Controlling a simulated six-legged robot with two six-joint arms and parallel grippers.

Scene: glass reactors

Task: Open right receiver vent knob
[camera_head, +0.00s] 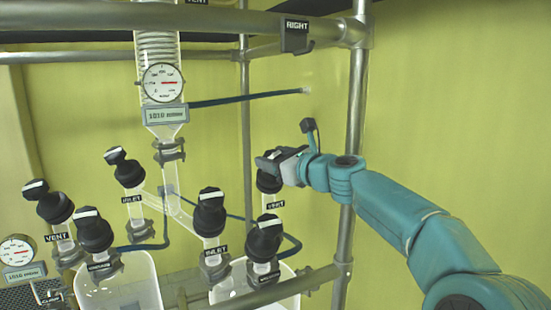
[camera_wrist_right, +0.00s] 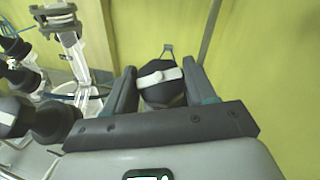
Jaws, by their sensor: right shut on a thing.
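The right receiver vent knob (camera_head: 268,182) is black and sits above a tag reading VENT, on the right side of the glassware in the head view. In the right wrist view the knob (camera_wrist_right: 163,88) has a white bar across its top, slanting slightly upward to the right. My right gripper (camera_head: 272,163) reaches it from the right and is shut on it. In the wrist view the gripper's dark fingers (camera_wrist_right: 162,90) stand on either side of the knob. The gripper hides part of the knob in the head view. My left gripper is not in view.
Several other black knobs stand close by, including the inlet knob (camera_head: 210,213) and a front knob (camera_head: 265,238). A metal frame post (camera_head: 353,120) rises behind my right arm. A pressure gauge (camera_head: 162,82) hangs on the glass column. The yellow wall (camera_head: 460,110) at right is clear.

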